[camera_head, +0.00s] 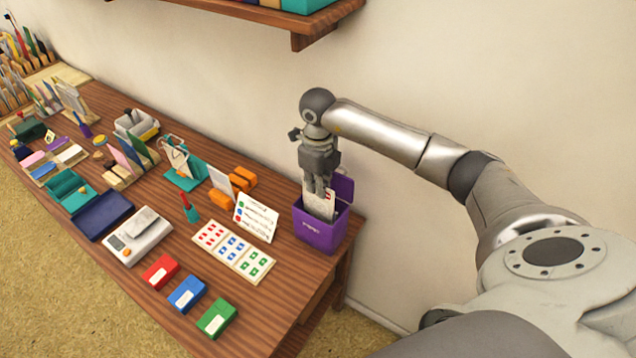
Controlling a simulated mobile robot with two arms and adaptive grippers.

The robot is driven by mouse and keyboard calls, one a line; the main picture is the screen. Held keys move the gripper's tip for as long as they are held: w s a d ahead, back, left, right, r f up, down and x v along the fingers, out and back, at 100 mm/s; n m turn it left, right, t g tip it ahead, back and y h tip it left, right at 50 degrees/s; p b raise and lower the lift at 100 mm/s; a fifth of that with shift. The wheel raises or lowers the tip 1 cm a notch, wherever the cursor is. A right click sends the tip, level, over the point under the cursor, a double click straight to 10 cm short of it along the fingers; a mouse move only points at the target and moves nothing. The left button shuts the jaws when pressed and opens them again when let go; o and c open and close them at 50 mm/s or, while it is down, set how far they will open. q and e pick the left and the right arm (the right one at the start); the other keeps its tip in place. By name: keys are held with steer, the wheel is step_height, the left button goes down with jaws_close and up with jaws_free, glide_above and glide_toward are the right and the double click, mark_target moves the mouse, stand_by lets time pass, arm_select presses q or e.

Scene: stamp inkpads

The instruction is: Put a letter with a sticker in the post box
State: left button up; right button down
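A purple post box (318,234) with its lid raised at the back stands at the right end of the wooden table. A white letter (322,204) with a small red mark is upright, its lower part inside the box opening. My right gripper (319,190) is above the box, pointing down, with its fingers at the letter's top edge; it appears shut on the letter. Sheets of red, blue and green stickers (233,249) lie left of the box. My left gripper is not in view.
A white card with colored lines (256,217) stands behind the sticker sheets. Red (160,271), blue (187,294) and green (216,318) inkpads lie along the front edge. A scale (139,235) and holders crowd the left. A shelf (300,25) hangs above.

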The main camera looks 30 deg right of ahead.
steer(key=c, duration=1.6)
jaws_free()
steer(key=shift+o, duration=0.2)
steer(key=shift+r, duration=0.1)
steer(key=shift+r+p, duration=1.95)
steer(key=shift+r, duration=0.95)
